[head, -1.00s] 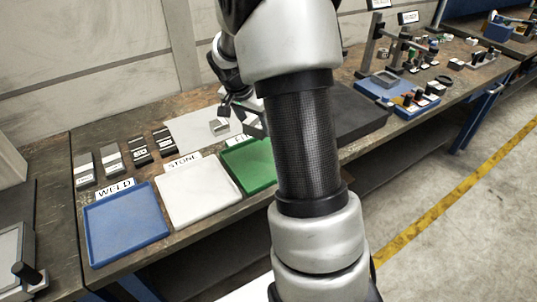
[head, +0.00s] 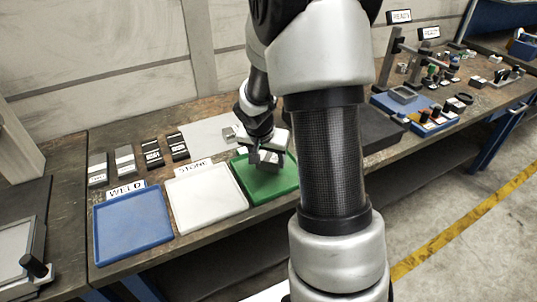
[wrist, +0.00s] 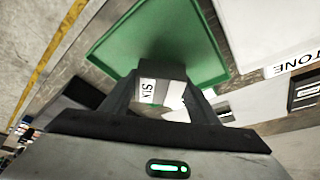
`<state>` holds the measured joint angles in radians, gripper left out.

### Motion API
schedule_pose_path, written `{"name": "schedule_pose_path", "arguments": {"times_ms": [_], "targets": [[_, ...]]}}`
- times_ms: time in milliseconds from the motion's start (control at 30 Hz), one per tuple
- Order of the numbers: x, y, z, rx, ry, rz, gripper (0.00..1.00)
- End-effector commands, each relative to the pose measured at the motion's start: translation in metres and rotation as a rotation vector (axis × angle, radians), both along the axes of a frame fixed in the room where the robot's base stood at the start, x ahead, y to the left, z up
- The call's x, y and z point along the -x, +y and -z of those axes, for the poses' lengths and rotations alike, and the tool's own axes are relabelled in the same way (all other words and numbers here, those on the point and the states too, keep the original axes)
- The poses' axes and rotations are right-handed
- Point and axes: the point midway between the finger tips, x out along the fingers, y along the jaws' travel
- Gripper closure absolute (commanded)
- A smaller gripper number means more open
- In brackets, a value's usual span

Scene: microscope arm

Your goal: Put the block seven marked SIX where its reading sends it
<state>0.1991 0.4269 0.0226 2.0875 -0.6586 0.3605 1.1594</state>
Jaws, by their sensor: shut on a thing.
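My gripper (head: 265,160) is over the green tray (head: 286,186) in the head view. In the wrist view my gripper (wrist: 160,98) is shut on a grey block (wrist: 165,72) with a white label reading SIX. The green tray (wrist: 128,32) lies beyond the block in that view; whether they touch I cannot tell. The white tray (head: 207,198) behind the STONE sign (head: 193,168) and the blue tray (head: 133,228) behind the WELD sign (head: 126,190) look empty. The green tray's sign is hidden by my arm in the head view.
Several labelled grey and black blocks (head: 125,161) stand behind the trays at left. A pale sheet (head: 203,133) with a small metallic piece (head: 229,133) lies behind my gripper. Stands and a blue base (head: 405,103) with small parts fill the right of the bench.

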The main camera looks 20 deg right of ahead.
Motion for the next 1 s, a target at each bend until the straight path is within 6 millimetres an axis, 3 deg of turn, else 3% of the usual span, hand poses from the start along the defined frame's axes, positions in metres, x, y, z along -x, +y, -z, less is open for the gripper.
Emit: {"name": "schedule_pose_path", "arguments": {"times_ms": [200, 667, 700, 800, 1000], "targets": [[-0.001, 0.0, 0.027, 0.0, -0.001, -0.001, 1.0], [-0.001, 0.0, 0.032, 0.0, -0.004, 0.001, 1.0], [0.0, 0.0, 0.033, 0.0, 0.001, 0.001, 0.39], [0.0, 0.0, 0.033, -0.001, 0.002, 0.001, 0.27], [0.0, 0.0, 0.033, -0.001, 0.002, 0.001, 0.27]]}}
